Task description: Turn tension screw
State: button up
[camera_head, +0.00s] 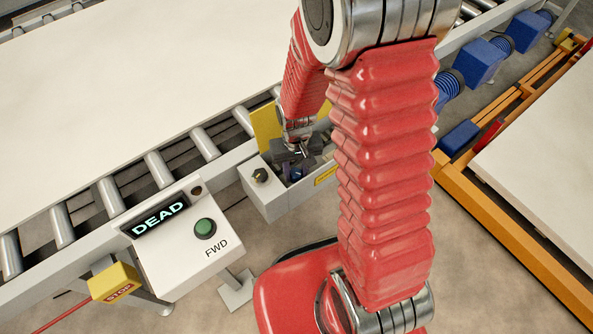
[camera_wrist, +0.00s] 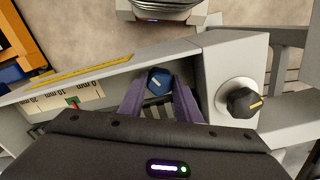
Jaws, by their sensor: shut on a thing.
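The tension screw shows as a blue hex head (camera_wrist: 159,82) in the wrist view, inside an open grey housing (camera_wrist: 112,72). My gripper (camera_wrist: 160,92) has its two purple fingers on either side of the blue head and is shut on it. In the head view my gripper (camera_head: 297,167) reaches down into the housing (camera_head: 272,205) beside the conveyor, and the screw is mostly hidden there.
A black knob with a yellow mark (camera_wrist: 243,102) stands close to the right of my fingers. A control box (camera_head: 180,235) reads DEAD, with a green FWD button (camera_head: 205,228) and yellow STOP box (camera_head: 113,283). A large pale sheet (camera_head: 130,70) lies on the rollers.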

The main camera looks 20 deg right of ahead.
aim_at(296, 173)
jog(key=shift+m, duration=0.8)
jog(key=o, duration=1.1)
jog(key=shift+c, duration=0.2)
jog(key=shift+r, duration=0.15)
notch_tip(296, 173, up, 14)
jog(key=shift+f, duration=0.25)
